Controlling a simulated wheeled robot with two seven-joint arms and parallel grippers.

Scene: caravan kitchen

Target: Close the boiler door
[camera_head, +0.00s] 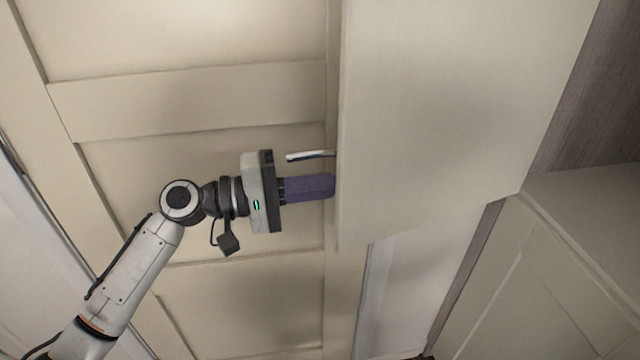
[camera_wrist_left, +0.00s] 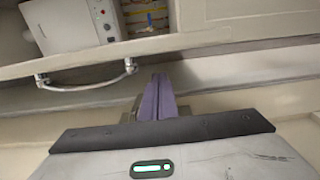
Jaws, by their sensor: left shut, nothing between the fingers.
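The boiler door is the large cream panel (camera_head: 450,110) on the right of the head view, standing open. A pale curved handle (camera_head: 310,155) sticks out at its left edge. It also shows in the wrist view as a silver bar handle (camera_wrist_left: 85,82) on a cream panel edge. Behind that edge is a white boiler box (camera_wrist_left: 75,22) with coloured wires. My left gripper (camera_head: 328,186) is shut and empty, its purple fingers just below the handle in the head view. The fingertips reach the door's left edge; I cannot tell whether they touch it. The right gripper is out of view.
A cream panelled surface (camera_head: 200,105) with raised strips lies behind my left arm. A cream cabinet (camera_head: 540,280) stands at the lower right, beside a dark wood-grain wall (camera_head: 595,100).

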